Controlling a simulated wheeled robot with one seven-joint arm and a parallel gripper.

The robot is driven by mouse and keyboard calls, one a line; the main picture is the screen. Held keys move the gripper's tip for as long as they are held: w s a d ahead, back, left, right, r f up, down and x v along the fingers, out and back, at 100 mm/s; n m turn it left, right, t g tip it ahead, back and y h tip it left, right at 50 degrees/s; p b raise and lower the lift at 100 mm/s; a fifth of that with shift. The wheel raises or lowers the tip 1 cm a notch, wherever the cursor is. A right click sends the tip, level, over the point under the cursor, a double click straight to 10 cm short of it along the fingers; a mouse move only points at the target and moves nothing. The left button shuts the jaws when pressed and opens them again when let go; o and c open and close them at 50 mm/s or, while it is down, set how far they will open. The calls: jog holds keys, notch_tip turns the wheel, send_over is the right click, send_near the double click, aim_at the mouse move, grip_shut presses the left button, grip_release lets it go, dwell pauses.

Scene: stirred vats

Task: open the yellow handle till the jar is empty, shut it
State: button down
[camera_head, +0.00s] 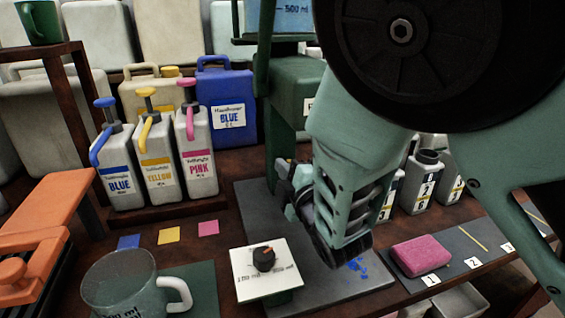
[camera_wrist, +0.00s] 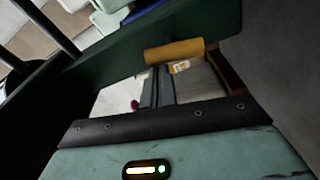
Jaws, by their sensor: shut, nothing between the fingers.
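The yellow handle (camera_wrist: 173,51), a short thick bar, lies across the wrist view just beyond my fingertips. My gripper (camera_wrist: 160,72) is shut and empty, with its two dark fingers side by side. I cannot tell whether the tips touch the handle. In the head view my arm covers the handle. A container of blue liquid (camera_head: 293,16) marked 500 ml sits high on a green stand (camera_head: 292,85); its top is cut off, so its level is unclear. A clear measuring mug (camera_head: 122,284) with a white handle stands at the front left.
Pump bottles labelled blue (camera_head: 119,180), yellow (camera_head: 158,170) and pink (camera_head: 197,155) stand at left. A plate with a black dial (camera_head: 264,258) is in front. A pink sponge (camera_head: 420,255) and numbered grey bottles (camera_head: 420,185) are at right. Blue bits lie on the dark mat (camera_head: 262,215).

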jog(key=shift+w+d+r+m+b, duration=0.1)
jog(key=shift+d+m+b, duration=0.2)
jog(key=shift+m+b, duration=0.7)
dwell(0.4)
